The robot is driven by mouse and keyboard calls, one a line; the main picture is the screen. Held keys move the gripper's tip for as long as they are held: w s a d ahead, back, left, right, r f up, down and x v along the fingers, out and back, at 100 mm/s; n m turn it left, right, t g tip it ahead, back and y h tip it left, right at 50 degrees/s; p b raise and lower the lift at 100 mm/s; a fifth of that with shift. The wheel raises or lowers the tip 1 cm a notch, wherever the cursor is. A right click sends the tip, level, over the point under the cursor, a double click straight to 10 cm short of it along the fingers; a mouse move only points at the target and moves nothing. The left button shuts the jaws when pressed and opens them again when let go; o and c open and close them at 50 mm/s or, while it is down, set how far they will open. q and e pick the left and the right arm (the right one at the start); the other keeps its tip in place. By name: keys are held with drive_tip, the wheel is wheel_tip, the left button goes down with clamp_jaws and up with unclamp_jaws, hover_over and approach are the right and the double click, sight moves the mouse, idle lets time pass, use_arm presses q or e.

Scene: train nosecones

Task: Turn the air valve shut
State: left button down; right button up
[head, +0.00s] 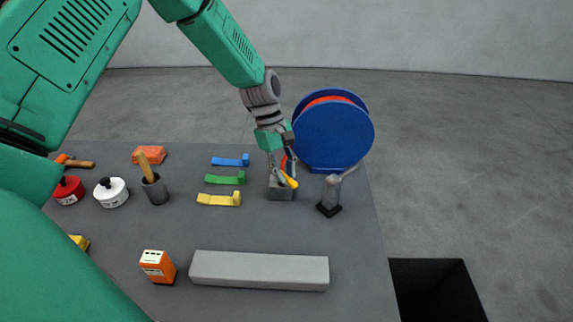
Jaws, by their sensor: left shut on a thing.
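The air valve (281,191) is a grey block with a yellow handle (290,181) on the table, in front of a blue hose reel. My left gripper (284,170) reaches down over the valve from behind and is shut on the yellow handle. The handle slants down to the right. The fingers partly hide the top of the valve. My right gripper is not in the head view.
The blue reel (335,137) with orange hose stands behind the valve, and a grey post on a black base (330,196) stands right of it. Blue, green and yellow brackets (220,199) lie to the left. A long grey bar (259,270) lies in front.

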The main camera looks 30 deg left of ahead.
use_arm(q)
drive_tip(key=m, duration=0.1)
drive_tip(key=m+p, duration=0.1)
drive_tip(key=m+g, duration=0.1)
drive_tip(key=shift+s+a+m+y, duration=0.15)
drive_tip(key=shift+s+m+y, duration=0.15)
drive_tip(key=shift+m, duration=0.1)
drive_tip(key=m, duration=0.2)
drive_tip(key=m+g+y+p, duration=0.1)
drive_tip(key=m, duration=0.1)
drive_tip(key=shift+s+a+f+m+g, duration=0.1)
drive_tip(key=shift+s+a+m+g, duration=0.1)
drive_tip(key=shift+m+g, duration=0.15)
drive_tip(key=shift+m, duration=0.25)
drive_tip(key=c, duration=1.5)
unclamp_jaws()
drive_tip(key=shift+w, duration=0.1)
drive_tip(key=shift+c, duration=0.2)
drive_tip(key=shift+w+a, duration=0.1)
